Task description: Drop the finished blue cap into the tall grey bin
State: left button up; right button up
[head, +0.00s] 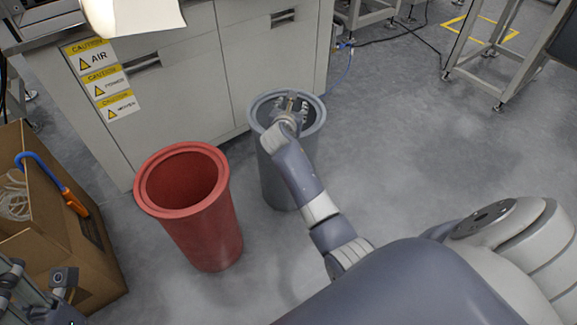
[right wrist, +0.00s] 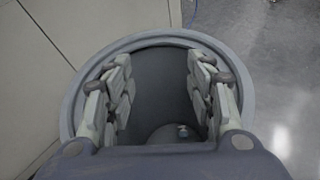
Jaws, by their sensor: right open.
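The tall grey bin (head: 259,158) stands against the cabinet in the head view. My right gripper (head: 291,103) is over its mouth, pointing down. In the right wrist view the two fingers of my right gripper (right wrist: 160,85) are spread apart with nothing between them, inside the outline of the bin rim (right wrist: 70,110). A small pale bluish object (right wrist: 183,130) shows deep in the bin on a round grey patch; it is too small to tell whether it is the blue cap. No blue cap shows clearly elsewhere. My left gripper (head: 40,290) is partly in view at the lower left corner.
A red bin (head: 210,232) stands left of the grey bin, its inside visibly empty. A cardboard box (head: 35,240) with a blue-and-orange tool is at the left. The cabinet (head: 185,100) with caution labels is behind the bins.

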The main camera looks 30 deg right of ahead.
jog(key=v, duration=1.1)
